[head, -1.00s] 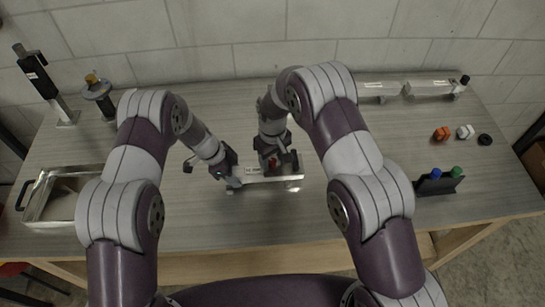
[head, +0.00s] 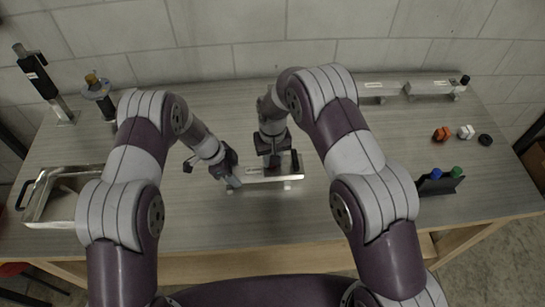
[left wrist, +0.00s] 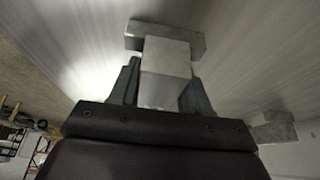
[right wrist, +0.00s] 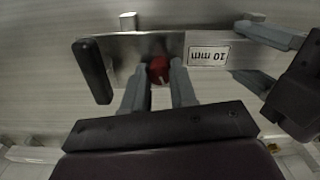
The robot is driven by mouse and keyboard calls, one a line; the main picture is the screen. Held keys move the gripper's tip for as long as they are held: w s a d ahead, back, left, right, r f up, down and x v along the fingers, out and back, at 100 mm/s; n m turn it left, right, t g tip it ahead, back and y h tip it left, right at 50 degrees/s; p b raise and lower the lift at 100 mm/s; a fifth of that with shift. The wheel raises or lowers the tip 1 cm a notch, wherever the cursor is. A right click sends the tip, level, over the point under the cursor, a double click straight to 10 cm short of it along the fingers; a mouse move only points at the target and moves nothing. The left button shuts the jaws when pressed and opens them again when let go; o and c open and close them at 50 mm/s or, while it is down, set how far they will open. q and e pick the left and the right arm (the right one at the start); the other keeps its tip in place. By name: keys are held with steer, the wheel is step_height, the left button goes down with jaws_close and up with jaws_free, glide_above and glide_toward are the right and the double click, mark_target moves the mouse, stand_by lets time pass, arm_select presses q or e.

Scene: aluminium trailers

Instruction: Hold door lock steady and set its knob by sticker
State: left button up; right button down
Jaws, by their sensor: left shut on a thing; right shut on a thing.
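The door lock (head: 270,178) is a long metal bar on the bench, with a black handle (right wrist: 93,71) at one end. A white sticker (right wrist: 208,54), upside down in the right wrist view, reads 10 mm. The red knob (right wrist: 158,69) sits on the plate beside the sticker, with a pale mark on its face. My right gripper (right wrist: 159,80) is shut on the red knob, a finger on each side. My left gripper (head: 231,182) is shut on the lock's left end; its fingers flank a metal block (left wrist: 166,68) in the left wrist view. In the head view my right gripper (head: 272,163) hides the knob.
A metal tray (head: 50,222) and two upright devices (head: 38,80) (head: 98,92) stand at left. At right are an orange nut (head: 441,134), a white nut (head: 465,132), a black ring (head: 485,140) and a black holder (head: 437,187). Front bench is clear.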

steer(key=shift+m, duration=2.2)
steer(key=c, duration=0.9)
jaws_free()
step_height(320, 180, up, 12)
arm_select(q)
steer(key=o, duration=1.4)
